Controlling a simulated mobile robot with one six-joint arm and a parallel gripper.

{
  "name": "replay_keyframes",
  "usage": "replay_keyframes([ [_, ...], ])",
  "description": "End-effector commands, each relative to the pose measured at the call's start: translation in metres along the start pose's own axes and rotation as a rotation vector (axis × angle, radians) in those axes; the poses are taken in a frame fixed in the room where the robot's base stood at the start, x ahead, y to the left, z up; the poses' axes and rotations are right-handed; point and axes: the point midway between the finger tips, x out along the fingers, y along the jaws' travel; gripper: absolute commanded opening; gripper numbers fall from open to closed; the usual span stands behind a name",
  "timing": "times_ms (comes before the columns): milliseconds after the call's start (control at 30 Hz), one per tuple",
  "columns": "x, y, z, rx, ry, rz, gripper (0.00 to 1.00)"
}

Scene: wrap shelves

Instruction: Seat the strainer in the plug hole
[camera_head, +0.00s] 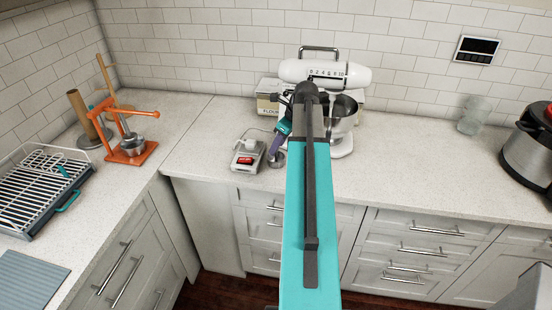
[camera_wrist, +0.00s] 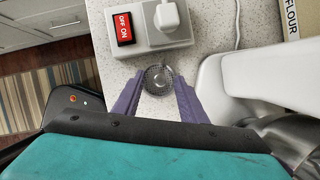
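The strainer (camera_wrist: 158,78) is a small round metal mesh piece lying on the pale speckled counter. In the head view it is a small dark disc (camera_head: 277,162) just below my gripper. My gripper (camera_wrist: 157,88) has two purple fingers spread apart, one on each side of the strainer's near part. A gap seems to show between each fingertip and the rim; contact cannot be told. In the head view my gripper (camera_head: 276,152) points down at the counter. No plug hole or sink shows in either view.
A switched power block (camera_wrist: 146,25) with a white plug stands just beyond the strainer. A white stand mixer (camera_head: 325,74) is close on the right, with a flour box (camera_head: 268,100) behind. An orange press (camera_head: 130,148) and dish rack (camera_head: 40,185) stand left.

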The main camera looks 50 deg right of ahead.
Motion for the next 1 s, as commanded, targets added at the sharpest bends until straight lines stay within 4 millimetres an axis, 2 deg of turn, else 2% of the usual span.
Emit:
replay_keyframes([
  [400,0.028,0.0,0.0,-0.001,0.0,0.001,0.38],
  [967,0.028,0.0,0.0,-0.002,0.0,0.0,0.38],
  [1000,0.028,0.0,0.0,-0.002,0.0,0.0,0.33],
])
